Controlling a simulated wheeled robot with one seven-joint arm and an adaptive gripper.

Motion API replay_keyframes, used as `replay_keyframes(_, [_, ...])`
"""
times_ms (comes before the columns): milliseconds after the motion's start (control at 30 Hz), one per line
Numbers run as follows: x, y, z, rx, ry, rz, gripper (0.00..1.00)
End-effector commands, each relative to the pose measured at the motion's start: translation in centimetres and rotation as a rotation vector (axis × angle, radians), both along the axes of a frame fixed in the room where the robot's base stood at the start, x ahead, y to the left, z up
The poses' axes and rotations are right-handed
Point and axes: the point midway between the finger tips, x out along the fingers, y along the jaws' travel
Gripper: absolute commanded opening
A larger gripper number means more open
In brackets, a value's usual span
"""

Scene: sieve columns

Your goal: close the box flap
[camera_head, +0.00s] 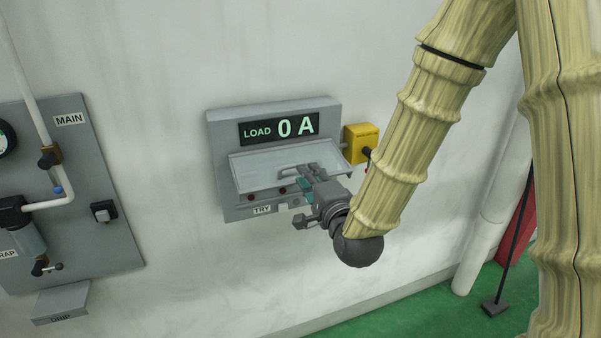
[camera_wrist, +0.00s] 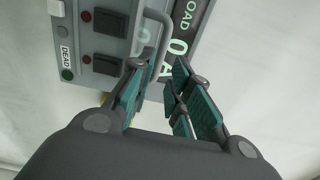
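The grey wall box (camera_head: 222,135) carries a lit display (camera_head: 280,128) reading "LOAD 0 A". Below the display is a pale, see-through flap (camera_head: 255,163); I cannot tell its exact angle. A grey bar handle (camera_wrist: 160,38) shows in the wrist view. My gripper (camera_head: 305,182) is at the lower right front of the box, partly hiding it. In the wrist view my gripper (camera_wrist: 160,95) has its teal-padded fingers apart, with a gap between them. The handle's near end is close to the fingertips; I cannot tell whether they touch.
A yellow box (camera_head: 361,143) adjoins at right. A grey panel (camera_head: 85,180) with pipes is at left. The wall between is clear.

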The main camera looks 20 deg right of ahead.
Motion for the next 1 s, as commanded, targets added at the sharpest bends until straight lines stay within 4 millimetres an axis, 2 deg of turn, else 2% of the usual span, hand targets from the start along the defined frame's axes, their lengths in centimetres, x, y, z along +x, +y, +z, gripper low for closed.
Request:
replay_keyframes(333, [1.3, 0.1, 0.1, -0.002, -0.001, -0.001, 0.19])
replay_keyframes(733, [5.6, 0.3, 0.4, -0.001, 0.000, -0.001, 0.19])
replay_keyframes(1000, [6.5, 0.4, 0.2, 0.000, 0.000, -0.001, 0.19])
